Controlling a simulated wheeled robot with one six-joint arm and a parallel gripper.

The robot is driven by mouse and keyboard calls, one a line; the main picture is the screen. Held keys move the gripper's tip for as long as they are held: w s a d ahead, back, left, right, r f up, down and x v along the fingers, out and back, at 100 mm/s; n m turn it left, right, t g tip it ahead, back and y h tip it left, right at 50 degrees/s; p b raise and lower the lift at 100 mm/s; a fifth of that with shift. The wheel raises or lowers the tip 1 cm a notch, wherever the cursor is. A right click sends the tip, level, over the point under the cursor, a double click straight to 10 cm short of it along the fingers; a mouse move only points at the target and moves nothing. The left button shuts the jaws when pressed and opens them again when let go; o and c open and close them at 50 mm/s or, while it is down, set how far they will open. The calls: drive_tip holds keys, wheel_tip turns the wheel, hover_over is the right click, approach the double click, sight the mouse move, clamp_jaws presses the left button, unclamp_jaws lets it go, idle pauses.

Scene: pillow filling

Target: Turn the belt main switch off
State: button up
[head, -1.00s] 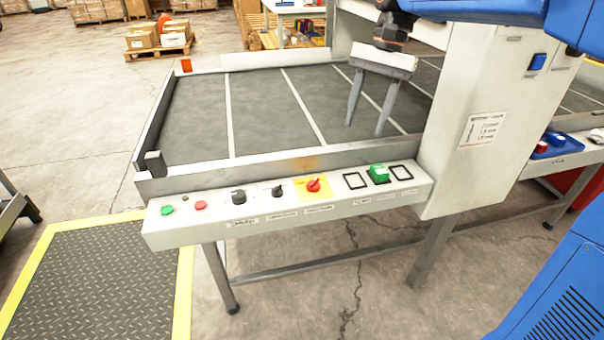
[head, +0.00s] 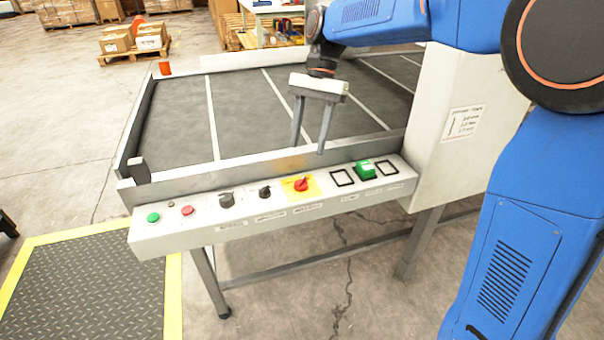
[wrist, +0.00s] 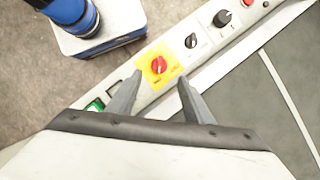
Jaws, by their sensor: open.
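The belt main switch is a red rotary knob (head: 301,184) on a yellow plate (head: 314,185), on the sloped control panel (head: 150,236) at the belt's front edge. It also shows in the wrist view as a red knob (wrist: 158,65), ahead of the fingers and roughly between them. My gripper (head: 308,152) is open and empty. Its fingers point down above the belt edge, just behind and above the switch, apart from it. In the wrist view my gripper (wrist: 154,92) has its two fingers spread. The knob's marked position is too small to read.
Left of the switch are two black knobs (head: 227,200) (head: 265,192), a red button (head: 187,211) and a green button (head: 153,217). Right of it is a green rocker (head: 365,169) between black square frames. A white cabinet (head: 450,150) stands to the right.

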sight(301, 180)
drive_tip(key=x, duration=0.9)
drive_tip(key=shift+s+f, duration=0.1)
drive_tip(key=shift+f, duration=0.05)
drive_tip(key=shift+c, duration=0.5)
drive_tip(key=c, duration=0.9)
